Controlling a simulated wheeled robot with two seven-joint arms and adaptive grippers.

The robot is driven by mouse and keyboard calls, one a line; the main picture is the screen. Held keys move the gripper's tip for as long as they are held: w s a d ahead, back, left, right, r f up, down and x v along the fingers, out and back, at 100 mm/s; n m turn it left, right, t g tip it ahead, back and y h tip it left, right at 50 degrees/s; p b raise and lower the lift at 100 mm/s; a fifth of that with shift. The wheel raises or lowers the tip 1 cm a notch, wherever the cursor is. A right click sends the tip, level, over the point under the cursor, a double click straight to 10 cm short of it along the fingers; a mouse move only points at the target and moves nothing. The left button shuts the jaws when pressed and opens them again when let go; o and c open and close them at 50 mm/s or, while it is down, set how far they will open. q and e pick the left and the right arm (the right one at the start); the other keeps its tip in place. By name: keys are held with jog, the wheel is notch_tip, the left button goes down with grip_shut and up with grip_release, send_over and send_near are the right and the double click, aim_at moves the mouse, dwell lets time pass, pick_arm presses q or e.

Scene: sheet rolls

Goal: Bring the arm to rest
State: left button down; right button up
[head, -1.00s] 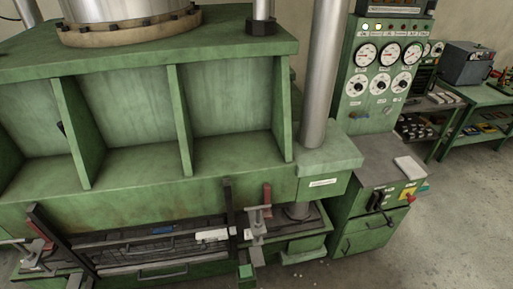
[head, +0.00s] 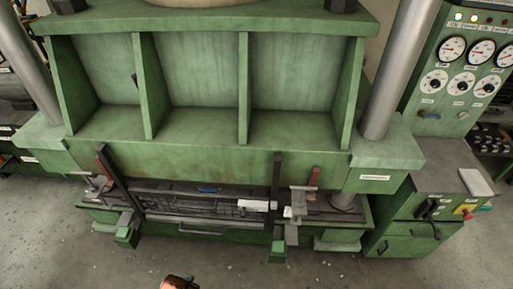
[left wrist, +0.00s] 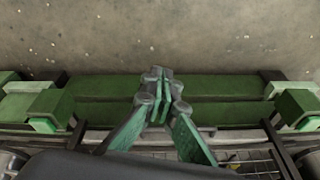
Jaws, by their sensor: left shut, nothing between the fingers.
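My left gripper (left wrist: 158,82) is in the left wrist view, with its fingers together and nothing between them. Behind it in that view are the green beams (left wrist: 100,112) of the press and the concrete floor (left wrist: 150,35). The picture does not show how far the gripper is from the beams. In the head view neither gripper shows. A small copper-coloured piece (head: 180,283) is cut off at the bottom edge; I cannot tell what it is.
The large green press (head: 190,130) fills the middle of the head view, with upright dark posts (head: 277,185) at its front. A control cabinet (head: 445,95) with gauges stands at the right. The concrete floor (head: 80,250) in front is mostly clear.

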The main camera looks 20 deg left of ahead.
pick_arm(q)
jog(key=s+d+f+g, duration=0.1)
jog(key=s+f, duration=0.3)
jog(key=f, duration=0.8)
jog(key=s+f, duration=0.3)
jog(key=f, duration=0.9)
jog(key=s+f+m+g, duration=0.1)
jog(key=s+f, duration=1.1)
jog(key=s, duration=0.4)
jog(key=shift+s+h, duration=0.15)
jog(key=shift+h, duration=0.15)
